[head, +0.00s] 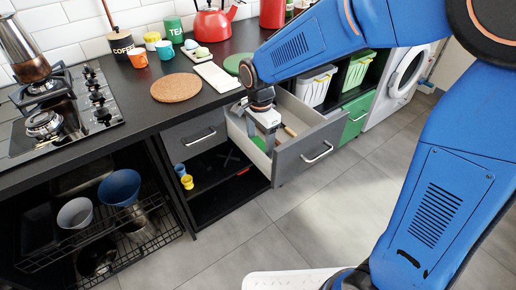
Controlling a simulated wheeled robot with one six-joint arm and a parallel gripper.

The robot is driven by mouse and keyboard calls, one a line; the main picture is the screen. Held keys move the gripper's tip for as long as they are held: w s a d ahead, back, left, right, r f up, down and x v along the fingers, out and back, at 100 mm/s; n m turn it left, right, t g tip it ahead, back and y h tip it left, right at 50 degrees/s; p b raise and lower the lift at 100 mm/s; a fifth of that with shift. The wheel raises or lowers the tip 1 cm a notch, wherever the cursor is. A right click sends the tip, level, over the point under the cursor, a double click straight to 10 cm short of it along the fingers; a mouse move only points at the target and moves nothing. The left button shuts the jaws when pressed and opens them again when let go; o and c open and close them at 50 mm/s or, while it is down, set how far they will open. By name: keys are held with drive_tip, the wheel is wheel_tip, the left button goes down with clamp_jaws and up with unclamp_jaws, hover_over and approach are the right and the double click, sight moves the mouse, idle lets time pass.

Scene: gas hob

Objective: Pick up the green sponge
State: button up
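A green thing (257,142), which looks like the green sponge, lies in the open grey drawer (303,158). Only a small part of it shows, just left of my gripper's fingers. My gripper (269,147) reaches down into the drawer from above, beside the green thing. The fingers are small in this view and partly against the drawer's inside, so I cannot tell whether they touch the green thing or how far apart they are.
A wooden-looking item (290,131) lies right of my gripper in the drawer. The black counter (150,108) above holds a cork mat (176,87), a green round mat (236,63), mugs and a red kettle (212,24). The gas hob (60,115) is left. Floor in front is clear.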

sight(261, 144)
drive_tip(key=shift+w+d+r, duration=0.1)
drive_tip(key=shift+r, duration=0.2)
wheel_tip(261, 144, up, 11)
drive_tip(key=w+d, duration=1.1)
drive_tip(key=d, duration=0.5)
drive_tip(key=shift+w, duration=0.35)
drive_tip(key=shift+o, duration=0.3)
